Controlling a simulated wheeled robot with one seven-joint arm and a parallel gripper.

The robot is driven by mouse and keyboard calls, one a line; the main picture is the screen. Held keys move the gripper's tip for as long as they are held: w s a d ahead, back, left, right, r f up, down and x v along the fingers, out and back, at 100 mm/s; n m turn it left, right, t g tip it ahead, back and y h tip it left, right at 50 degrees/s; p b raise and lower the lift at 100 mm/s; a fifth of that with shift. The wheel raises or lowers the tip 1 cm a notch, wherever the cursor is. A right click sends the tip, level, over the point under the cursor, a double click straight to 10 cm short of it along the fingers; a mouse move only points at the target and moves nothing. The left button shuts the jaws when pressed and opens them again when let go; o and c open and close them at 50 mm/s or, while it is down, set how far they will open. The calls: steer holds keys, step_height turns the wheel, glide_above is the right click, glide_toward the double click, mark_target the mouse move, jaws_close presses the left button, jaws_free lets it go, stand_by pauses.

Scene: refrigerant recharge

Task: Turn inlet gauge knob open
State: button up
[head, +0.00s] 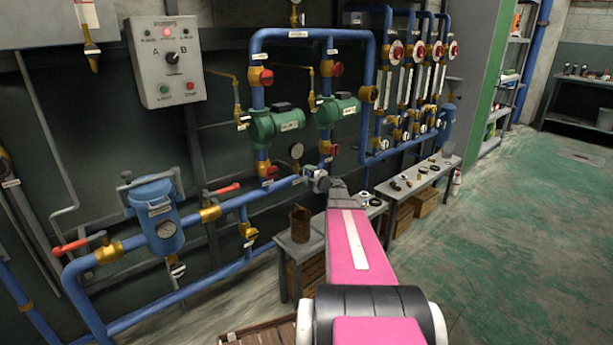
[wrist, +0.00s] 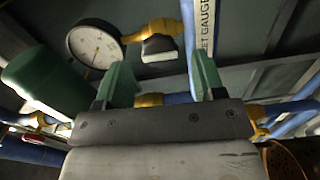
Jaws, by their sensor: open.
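In the wrist view a round white gauge (wrist: 95,43) is at the upper left. A brass valve fitting (wrist: 165,30) joins it to a blue pipe, and a pale grey knob (wrist: 158,48) hangs below the fitting. A white label (wrist: 204,25) reads "…ET GAUGE"; its first letters are cut off. My gripper (wrist: 163,75) is open, its two green fingers apart. The knob shows between and beyond the fingertips, with no visible contact. In the head view my gripper (head: 314,180) is at the pipes, right of and below a gauge (head: 297,150); the knob cannot be made out there.
Green pumps (head: 277,124), red-handled valves and blue pipes crowd the wall around my gripper. A blue filter housing (head: 157,215) and a red lever (head: 228,188) are to the left. A low bench (head: 300,252) with small items stands below. The green floor at right is clear.

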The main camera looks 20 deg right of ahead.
steer(key=v, duration=0.5)
steer(key=shift+s, duration=0.1)
stand_by(0.4)
